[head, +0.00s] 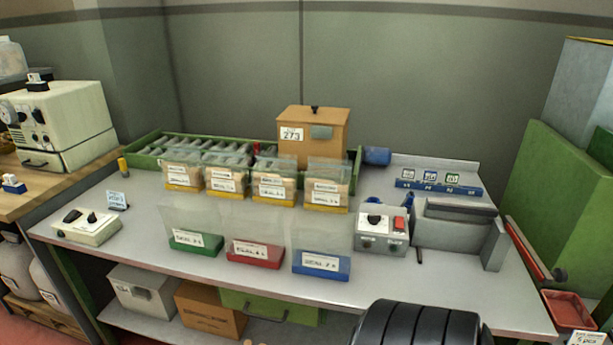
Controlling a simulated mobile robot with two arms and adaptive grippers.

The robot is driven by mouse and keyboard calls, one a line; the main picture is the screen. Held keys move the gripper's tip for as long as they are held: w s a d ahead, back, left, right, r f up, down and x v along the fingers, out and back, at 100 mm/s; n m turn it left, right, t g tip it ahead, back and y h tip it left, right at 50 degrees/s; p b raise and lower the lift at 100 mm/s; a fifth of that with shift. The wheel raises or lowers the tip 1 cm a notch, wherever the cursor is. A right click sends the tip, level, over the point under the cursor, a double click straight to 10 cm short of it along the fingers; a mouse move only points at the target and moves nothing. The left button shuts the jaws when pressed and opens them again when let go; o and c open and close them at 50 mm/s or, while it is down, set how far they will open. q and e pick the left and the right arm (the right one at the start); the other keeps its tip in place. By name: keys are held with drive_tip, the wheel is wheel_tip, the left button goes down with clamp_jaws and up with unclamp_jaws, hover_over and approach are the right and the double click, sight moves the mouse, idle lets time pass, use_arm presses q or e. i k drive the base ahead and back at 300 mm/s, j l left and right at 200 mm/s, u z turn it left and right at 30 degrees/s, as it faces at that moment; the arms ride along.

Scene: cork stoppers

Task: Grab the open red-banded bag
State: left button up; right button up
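The red-banded bag (255,254) stands upright in the front row on the grey table, in the middle of the head view. It is clear, with a red band at its base and a white label. It looks empty, and its clear upper part is faint, so I cannot make out its mouth well. A green-banded bag (195,244) stands to its left and a blue-banded bag (321,265) to its right, with small gaps between the bases.
Several yellow-banded bags (271,192) with brown contents stand close behind. Behind them are a green roller tray (150,152) and a brown box (313,135). A control box (383,232) and grey machine (455,228) stand right. The table's front strip (265,283) is clear.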

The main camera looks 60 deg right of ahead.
sight(254, 234)
drive_tip(key=z, duration=0.4)
drive_tip(key=l+z, duration=0.1)
drive_tip(key=z, duration=0.25)
drive_tip(key=l+z, duration=0.1)
drive_tip(key=z, duration=0.65)
drive_tip(key=k+l, duration=0.05)
